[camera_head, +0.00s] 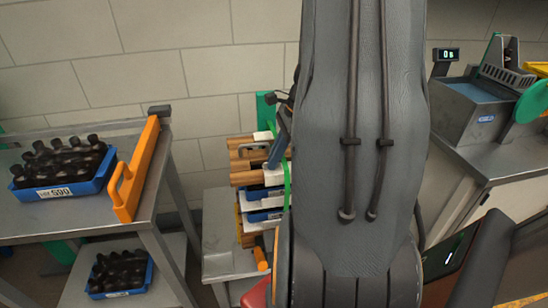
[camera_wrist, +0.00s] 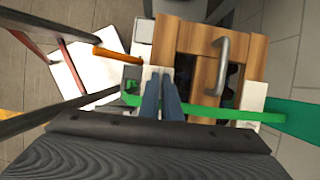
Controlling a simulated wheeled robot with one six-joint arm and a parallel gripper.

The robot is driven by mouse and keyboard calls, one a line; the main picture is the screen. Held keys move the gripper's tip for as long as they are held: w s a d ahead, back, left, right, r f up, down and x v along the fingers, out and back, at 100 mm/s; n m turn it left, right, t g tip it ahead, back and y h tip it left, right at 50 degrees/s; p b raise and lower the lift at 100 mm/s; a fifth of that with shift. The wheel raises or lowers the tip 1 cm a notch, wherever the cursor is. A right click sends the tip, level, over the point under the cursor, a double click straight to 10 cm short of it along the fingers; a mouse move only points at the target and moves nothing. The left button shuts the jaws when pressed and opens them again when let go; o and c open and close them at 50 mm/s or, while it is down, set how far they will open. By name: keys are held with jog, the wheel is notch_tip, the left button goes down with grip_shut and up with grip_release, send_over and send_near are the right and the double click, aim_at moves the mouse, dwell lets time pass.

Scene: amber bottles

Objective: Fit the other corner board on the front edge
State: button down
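A white corner board (camera_wrist: 154,72) sits on the near edge of a stacked load, under the fingertips of my gripper (camera_wrist: 162,78). Its white edge also shows in the head view (camera_head: 273,177). The gripper's two blue-grey fingers are close together and appear shut on this board; the contact itself is hidden. Another white corner board (camera_wrist: 252,98) lies along the opposite edge. The load's wooden top (camera_wrist: 188,40) has a metal handle (camera_wrist: 222,62). A green strap (camera_wrist: 215,114) runs across the load beside the fingers. In the head view my arm hides much of the load.
A metal cart (camera_head: 88,220) at left carries blue crates of dark bottles (camera_head: 62,190) and an orange bar with a handle (camera_head: 140,170). A steel bench (camera_head: 500,160) with a scale display (camera_head: 446,54) stands at right. A green upright (camera_wrist: 298,115) borders the load. An orange handle (camera_wrist: 115,55) sticks out beside it.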

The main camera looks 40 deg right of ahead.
jog(key=shift+f, duration=0.5)
jog(key=c, duration=1.9)
grip_release()
jog(key=shift+r, duration=0.2)
jog(key=shift+r+p, duration=3.3)
jog(key=shift+r, duration=0.1)
